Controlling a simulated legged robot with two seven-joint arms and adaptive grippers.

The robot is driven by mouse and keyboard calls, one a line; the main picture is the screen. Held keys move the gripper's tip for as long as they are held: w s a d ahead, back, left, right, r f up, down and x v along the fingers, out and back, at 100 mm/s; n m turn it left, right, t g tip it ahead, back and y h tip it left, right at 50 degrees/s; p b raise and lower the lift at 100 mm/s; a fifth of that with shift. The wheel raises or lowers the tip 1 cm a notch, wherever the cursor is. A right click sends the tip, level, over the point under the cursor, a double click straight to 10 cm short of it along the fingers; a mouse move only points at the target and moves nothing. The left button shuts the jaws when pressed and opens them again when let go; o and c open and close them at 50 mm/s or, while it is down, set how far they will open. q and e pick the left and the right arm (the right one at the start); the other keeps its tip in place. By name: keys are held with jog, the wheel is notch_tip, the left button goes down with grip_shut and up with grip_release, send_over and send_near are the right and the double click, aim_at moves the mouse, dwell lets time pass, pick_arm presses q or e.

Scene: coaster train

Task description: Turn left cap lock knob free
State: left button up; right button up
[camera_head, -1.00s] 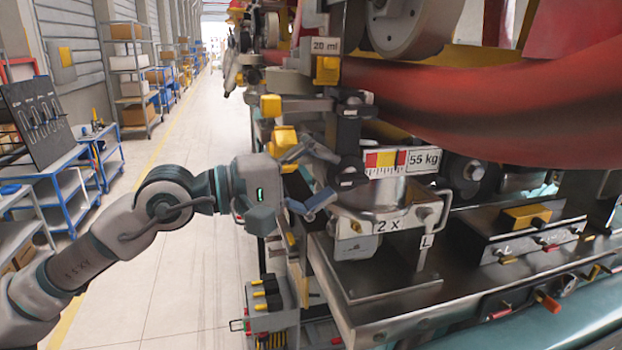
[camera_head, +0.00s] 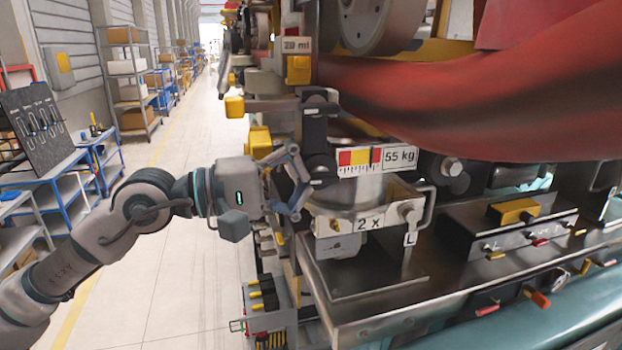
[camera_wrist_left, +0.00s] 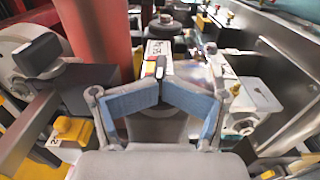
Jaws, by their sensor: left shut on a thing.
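My left gripper (camera_head: 301,182) is at the left side of a dark cap lock knob (camera_head: 321,167), beside the 55 kg scale label (camera_head: 372,160). Its blue-padded fingers are closed in at the knob's left edge, and the exact contact is hard to make out. In the left wrist view the finger pads of my gripper (camera_wrist_left: 161,88) angle in toward each other. What lies between them is mostly hidden there. The scale label (camera_wrist_left: 156,62) shows just beyond the fingertips. My right gripper is in neither view.
A large red hose (camera_head: 440,100) runs above. Yellow blocks (camera_head: 259,142) stand left of the knob. Open floor (camera_head: 165,270) lies left of the machine.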

pick_arm(q)
jog(key=r+b+v, duration=0.1)
jog(key=v, duration=1.8)
jog(key=shift+s+a+r, duration=0.25)
jog(key=shift+a+r, duration=0.05)
jog(key=shift+a, duration=0.05)
dwell(0.7)
dwell(0.4)
